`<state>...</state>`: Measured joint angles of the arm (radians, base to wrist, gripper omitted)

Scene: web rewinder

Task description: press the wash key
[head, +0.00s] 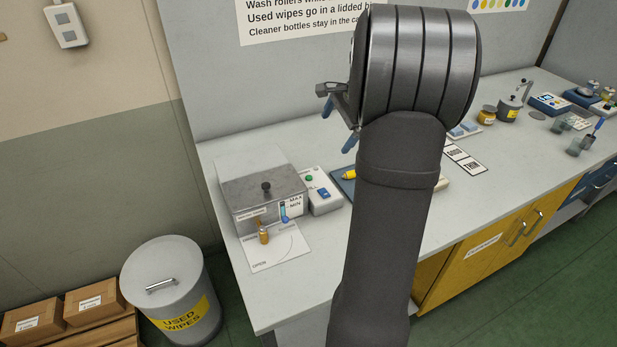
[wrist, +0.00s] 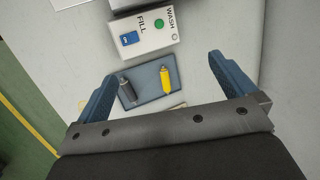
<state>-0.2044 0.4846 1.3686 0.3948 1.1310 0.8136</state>
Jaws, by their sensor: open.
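A white control box (head: 327,204) stands on the bench, and it shows at the top of the wrist view (wrist: 148,47). A round green key (wrist: 160,24) lies beside the word WASH; it is small in the head view (head: 309,178). A blue key (wrist: 129,39) lies beside the word FILL. My gripper (head: 338,138) is above the bench, up and right of the box in the head picture. In the wrist view its blue fingers (wrist: 162,72) are wide apart with nothing between them. The box lies beyond the fingertips, and no contact shows.
A used-wipes bin (head: 165,270) stands on the floor.

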